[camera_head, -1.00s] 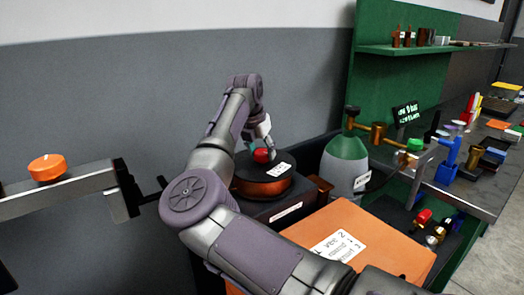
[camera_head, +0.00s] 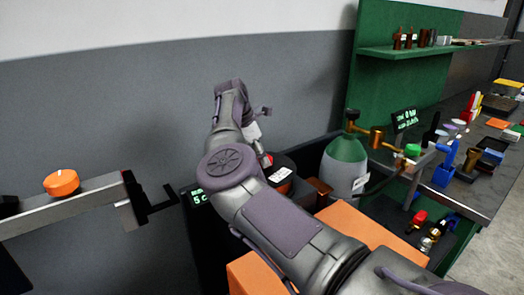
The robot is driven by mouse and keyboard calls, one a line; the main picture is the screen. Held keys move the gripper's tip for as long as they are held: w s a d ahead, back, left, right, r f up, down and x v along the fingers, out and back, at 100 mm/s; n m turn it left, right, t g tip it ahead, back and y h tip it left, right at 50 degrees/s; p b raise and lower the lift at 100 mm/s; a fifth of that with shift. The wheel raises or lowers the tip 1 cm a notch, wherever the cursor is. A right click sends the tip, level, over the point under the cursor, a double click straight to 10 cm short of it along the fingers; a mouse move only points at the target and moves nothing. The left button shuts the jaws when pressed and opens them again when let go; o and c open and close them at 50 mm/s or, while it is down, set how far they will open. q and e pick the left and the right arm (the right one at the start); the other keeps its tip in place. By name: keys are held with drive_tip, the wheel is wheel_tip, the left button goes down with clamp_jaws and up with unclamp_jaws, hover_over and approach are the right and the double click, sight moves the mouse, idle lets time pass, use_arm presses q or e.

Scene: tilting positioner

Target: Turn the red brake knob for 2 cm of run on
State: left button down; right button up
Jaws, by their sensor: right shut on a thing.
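The red knob (camera_head: 268,160) sits on top of a black round cap (camera_head: 287,165) near the middle of the head view, and only a sliver of it shows. My right gripper (camera_head: 265,158) reaches down to it from above and is shut on it. My right arm comes in from the lower right and hides much of the knob and the unit below. Orange-brown metal shows under the cap, which bears a white label. My left gripper is not in view.
A grey bar (camera_head: 90,201) with an orange knob (camera_head: 62,182) stands at left. A small green-lit display (camera_head: 197,196) shows beside my arm. A grey-green bottle (camera_head: 344,165) stands right of the cap. An orange box (camera_head: 355,222) lies partly under my arm.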

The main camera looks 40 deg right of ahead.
drive_tip(key=shift+m+p, duration=0.3)
drive_tip(key=shift+m, duration=0.3)
drive_tip(key=o, duration=1.2)
drive_tip(key=shift+c, duration=0.2)
drive_tip(key=shift+w+r, duration=0.1)
drive_tip(key=shift+r, duration=0.05)
drive_tip(key=v, duration=0.7)
drive_tip(key=shift+w+g, duration=0.15)
drive_tip(key=shift+g, duration=0.15)
